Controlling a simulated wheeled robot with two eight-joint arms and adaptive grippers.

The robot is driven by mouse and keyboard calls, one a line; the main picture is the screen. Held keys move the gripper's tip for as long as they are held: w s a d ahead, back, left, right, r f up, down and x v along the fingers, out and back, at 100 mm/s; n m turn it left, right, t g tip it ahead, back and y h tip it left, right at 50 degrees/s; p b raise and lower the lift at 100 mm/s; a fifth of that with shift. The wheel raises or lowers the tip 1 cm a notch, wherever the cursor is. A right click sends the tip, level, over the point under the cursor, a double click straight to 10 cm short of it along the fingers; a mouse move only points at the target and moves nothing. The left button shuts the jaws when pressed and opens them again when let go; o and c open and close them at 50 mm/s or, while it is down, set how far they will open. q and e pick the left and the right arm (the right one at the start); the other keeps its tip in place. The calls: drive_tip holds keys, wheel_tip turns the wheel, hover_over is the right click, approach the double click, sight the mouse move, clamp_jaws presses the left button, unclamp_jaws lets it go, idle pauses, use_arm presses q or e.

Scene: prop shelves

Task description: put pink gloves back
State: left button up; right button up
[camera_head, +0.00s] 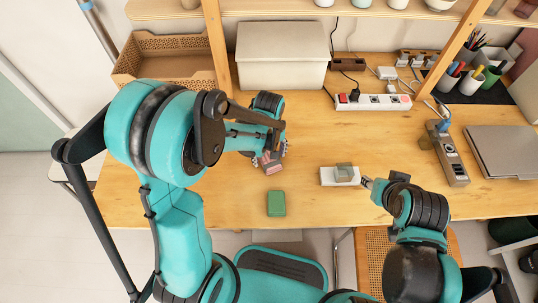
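A small pink and grey bundle, perhaps the pink gloves (271,168), is at the middle left of the wooden table. My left gripper (270,157) is over it, with a fingertip on each side. I cannot tell whether the fingers press on it or whether it is off the table. The arm hides part of this area. My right gripper (368,183) is low beside the right end of a white block (328,177) with a grey-green piece on top. Its fingers are too small to judge.
A green box (276,204) lies near the table's front edge. A perforated tan crate (190,75) and a lidded beige box (282,72) stand at the back. Power strips (372,103), pen cups (471,84) and a laptop (505,152) occupy the right side.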

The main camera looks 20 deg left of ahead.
use_arm(q)
drive_tip(key=shift+r, duration=0.1)
drive_tip(key=shift+r+p, duration=0.3)
drive_tip(key=shift+r, duration=0.05)
wheel_tip(320, 180, up, 12)
drive_tip(key=f+p, duration=0.1)
drive_tip(key=p, duration=0.3)
drive_tip(key=s+a+r+m+t, duration=0.5)
drive_tip(key=s+r+m+t, duration=0.2)
drive_tip(key=s+r, duration=0.2)
drive_tip(key=shift+s+m, duration=0.4)
drive_tip(key=shift+s, duration=0.05)
idle(0.6)
